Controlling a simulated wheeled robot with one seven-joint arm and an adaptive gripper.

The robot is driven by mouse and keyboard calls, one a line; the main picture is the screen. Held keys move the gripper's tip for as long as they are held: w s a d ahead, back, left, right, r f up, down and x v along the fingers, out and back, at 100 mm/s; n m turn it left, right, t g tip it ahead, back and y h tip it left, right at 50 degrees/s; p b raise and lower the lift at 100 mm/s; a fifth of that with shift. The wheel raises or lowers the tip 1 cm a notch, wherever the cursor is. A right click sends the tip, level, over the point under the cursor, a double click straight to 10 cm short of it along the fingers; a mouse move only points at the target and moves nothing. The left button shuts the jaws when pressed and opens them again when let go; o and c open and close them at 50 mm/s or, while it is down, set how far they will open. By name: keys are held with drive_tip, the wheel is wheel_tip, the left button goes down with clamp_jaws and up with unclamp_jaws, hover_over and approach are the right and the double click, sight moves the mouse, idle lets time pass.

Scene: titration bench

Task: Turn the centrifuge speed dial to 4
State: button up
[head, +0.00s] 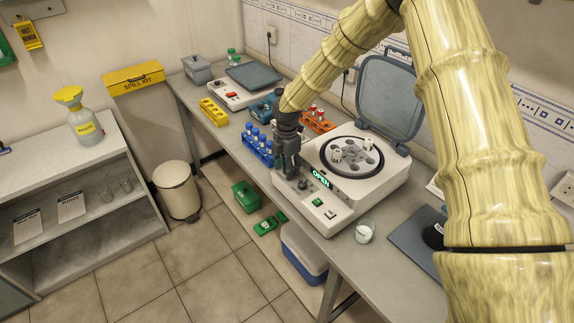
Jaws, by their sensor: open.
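The white centrifuge (378,194) stands on the bench with its grey lid (386,97) raised. Its round rotor (352,157) is exposed, with several white pieces in it. The front panel has a lit sign (320,178) reading OPEN, a green button (317,202) and a white button. My dark gripper (289,182) is open and points down over the left end of the front panel. The speed dial is mostly or wholly hidden by the fingers, so its setting and any contact cannot be told.
A blue tube rack (257,150) stands just left of my gripper, and an orange rack (319,122) stands behind it. A small beaker (365,231) stands near the bench's front edge, beside the centrifuge. A dark grey pad (415,236) lies to the right.

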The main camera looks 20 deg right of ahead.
drive_tip(key=shift+s, duration=0.1)
drive_tip(key=shift+c, duration=0.3)
clamp_jaws()
